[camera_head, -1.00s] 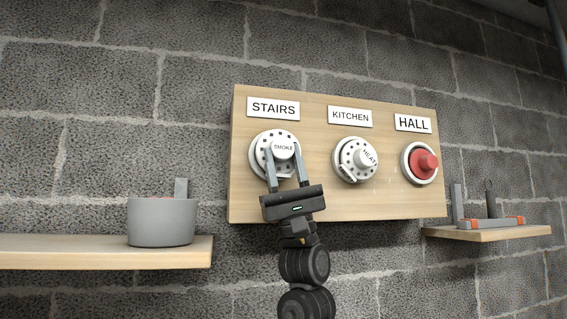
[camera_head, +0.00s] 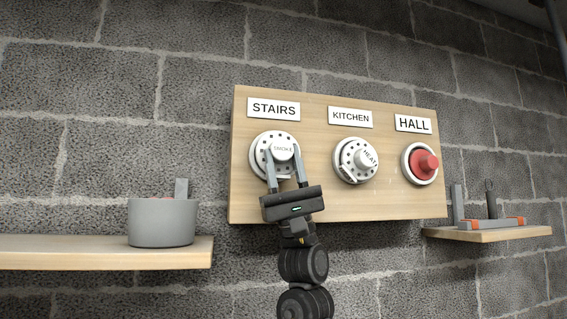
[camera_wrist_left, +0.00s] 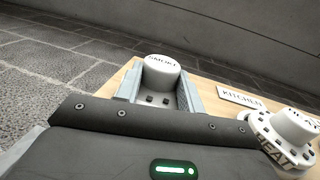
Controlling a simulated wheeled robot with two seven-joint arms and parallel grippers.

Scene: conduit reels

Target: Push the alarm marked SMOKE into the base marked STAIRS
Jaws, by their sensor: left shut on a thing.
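The alarm marked SMOKE (camera_head: 284,149) is a white round unit with a raised hub, at the spot under the STAIRS sign (camera_head: 273,109) on the wooden board. The base behind it is mostly hidden by the alarm, so I cannot tell how deep it sits. My left gripper (camera_head: 286,172) is shut on the alarm's hub, one finger on each side. The left wrist view shows the hub (camera_wrist_left: 161,77) between the fingers. My right gripper is not in view.
The HEAT alarm (camera_head: 364,159) sits under the KITCHEN sign, close to the right. A red unit (camera_head: 427,162) is under HALL. A grey pot (camera_head: 161,222) stands on the left shelf (camera_head: 90,252). The right shelf (camera_head: 500,235) holds a tool with orange parts (camera_head: 490,222).

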